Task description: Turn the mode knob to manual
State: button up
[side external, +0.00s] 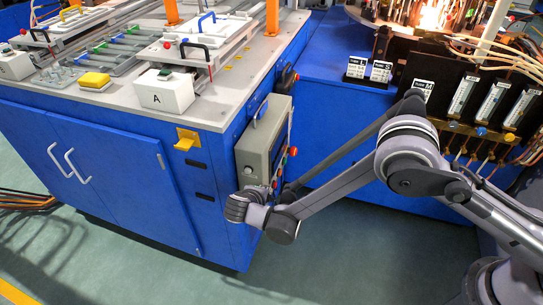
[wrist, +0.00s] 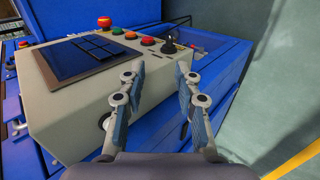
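The control box (wrist: 75,105) is pale grey, with a dark screen panel and a row of coloured buttons along its face. A black knob (wrist: 169,47), which looks like the mode knob, sits at the end of this row. Its setting cannot be read. My gripper (wrist: 161,68) is open and empty in the wrist view. The knob shows beyond the gap between its fingertips, apart from them. In the side external view the control box (side external: 256,148) hangs on the blue cabinet's side. My wrist is close to its lower end, and the fingers are hard to make out.
A red mushroom button (wrist: 104,22) and a green button (wrist: 117,35) stand on the same panel. The blue cabinet (side external: 110,170) is beside my arm, and another blue bench (side external: 335,120) stands behind. Open green floor (side external: 330,265) lies below my arm.

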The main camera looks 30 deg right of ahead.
aim_at(272, 200)
jog(key=x, duration=0.7)
jog(key=s+a+f+x, duration=0.1)
jog(key=x, duration=0.3)
jog(key=shift+w+d+f, duration=0.15)
jog(key=shift+f, duration=0.15)
grip_shut()
